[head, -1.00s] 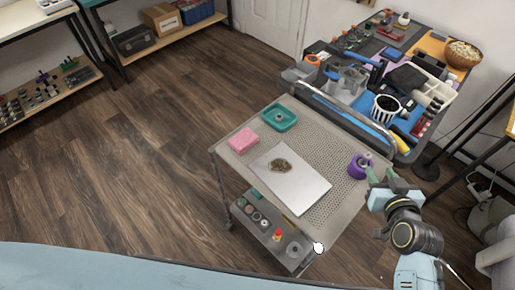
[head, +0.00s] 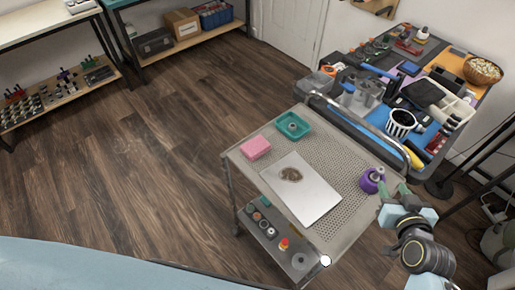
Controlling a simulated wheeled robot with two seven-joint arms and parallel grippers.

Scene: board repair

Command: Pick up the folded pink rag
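The folded pink rag (head: 256,148) lies flat on the left part of the grey perforated cart top (head: 341,160). It is next to a teal tray and a pale board. My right gripper (head: 391,191) is at the cart's right edge, beside a purple roll, well to the right of the rag. Its fingers look spread, with nothing seen between them. My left gripper is not in view.
On the cart are the teal tray (head: 303,131) holding a small round thing, the pale board (head: 320,205) with a brown patch, and the purple roll (head: 369,183). A crowded workbench (head: 467,122) stands behind, past a metal rail. Wood floor (head: 160,180) is clear to the left.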

